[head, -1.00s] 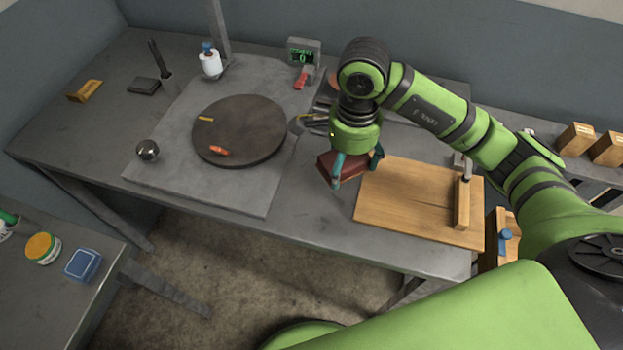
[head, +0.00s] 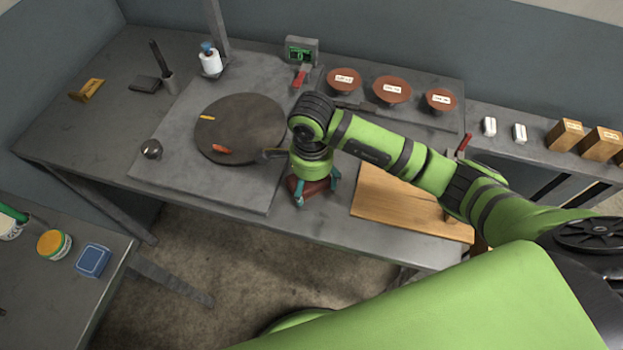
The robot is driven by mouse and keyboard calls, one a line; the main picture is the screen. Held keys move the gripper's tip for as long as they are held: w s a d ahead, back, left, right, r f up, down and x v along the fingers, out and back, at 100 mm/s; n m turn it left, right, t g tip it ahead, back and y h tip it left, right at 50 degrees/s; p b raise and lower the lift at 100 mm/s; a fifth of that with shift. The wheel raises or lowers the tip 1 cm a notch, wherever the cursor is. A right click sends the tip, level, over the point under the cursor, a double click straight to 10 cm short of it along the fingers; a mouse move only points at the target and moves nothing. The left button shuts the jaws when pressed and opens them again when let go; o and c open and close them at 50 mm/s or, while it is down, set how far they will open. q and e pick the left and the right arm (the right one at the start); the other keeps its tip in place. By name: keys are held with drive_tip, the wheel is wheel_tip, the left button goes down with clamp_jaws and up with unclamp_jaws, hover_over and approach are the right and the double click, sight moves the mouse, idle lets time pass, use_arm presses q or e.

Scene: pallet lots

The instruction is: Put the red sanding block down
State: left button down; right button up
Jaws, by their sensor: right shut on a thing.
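The red sanding block (head: 307,187) is dark red and sits between the teal fingers of my right gripper (head: 313,194). My right gripper is shut on it, pointing down, over the front part of the grey workbench (head: 340,228), between the grey mat and the wooden board. The gripper hides part of the block, and I cannot tell whether the block touches the bench top. My left gripper is not in view.
The wooden board (head: 400,208) lies right of the block. The grey mat (head: 225,188) with a dark round plate (head: 250,120) lies left. Several red labelled discs (head: 392,90) stand at the back. Bare bench shows in front, ending at the front edge.

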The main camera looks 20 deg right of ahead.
sight(312, 183)
drive_tip(key=shift+f, duration=0.15)
drive_tip(key=o, duration=1)
drive_tip(key=shift+r, duration=0.3)
wheel_tip(312, 183, up, 12)
drive_tip(key=b, duration=0.2)
drive_tip(key=shift+s+f, duration=0.1)
drive_tip(key=shift+f, duration=0.1)
